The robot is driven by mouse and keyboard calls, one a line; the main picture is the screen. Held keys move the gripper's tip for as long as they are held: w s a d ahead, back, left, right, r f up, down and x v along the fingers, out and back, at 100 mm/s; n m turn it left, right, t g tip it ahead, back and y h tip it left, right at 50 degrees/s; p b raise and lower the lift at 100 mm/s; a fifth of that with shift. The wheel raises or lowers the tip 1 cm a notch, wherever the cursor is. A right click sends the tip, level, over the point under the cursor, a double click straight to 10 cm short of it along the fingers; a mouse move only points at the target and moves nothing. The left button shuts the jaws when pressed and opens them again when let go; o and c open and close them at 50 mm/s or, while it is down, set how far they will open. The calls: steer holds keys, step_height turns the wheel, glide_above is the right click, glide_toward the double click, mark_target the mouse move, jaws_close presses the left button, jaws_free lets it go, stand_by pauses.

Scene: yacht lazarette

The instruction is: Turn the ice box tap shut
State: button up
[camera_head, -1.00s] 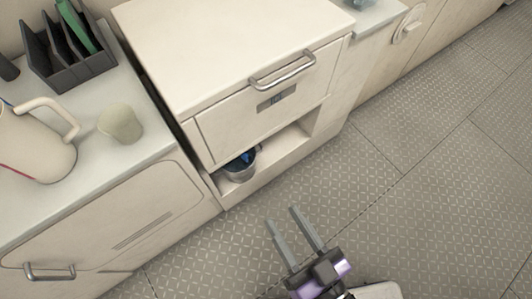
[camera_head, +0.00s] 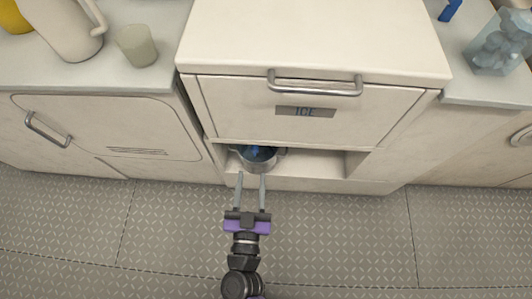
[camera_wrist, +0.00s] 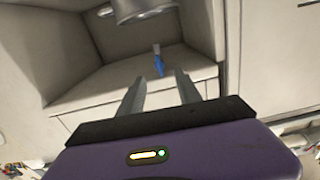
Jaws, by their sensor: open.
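The ice box (camera_head: 230,110) is a cream cabinet front with a metal bar handle and an "ICE" label. Below its drawer is an open niche. In the wrist view, the blue tap lever (camera_wrist: 159,66) with a short grey stem shows just beyond and between the fingertips.
A counter (camera_head: 160,80) at left holds a pitcher (camera_head: 68,30) and a pale tumbler (camera_head: 138,46). A right counter bears a clear container (camera_head: 499,45). The patterned floor (camera_head: 330,240) in front is clear.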

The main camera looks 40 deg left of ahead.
mark_target(254, 153)
steer(key=shift+b+x, duration=1.25)
steer(key=shift+x, duration=2.65)
steer(key=shift+d+r, duration=0.1)
jaws_close()
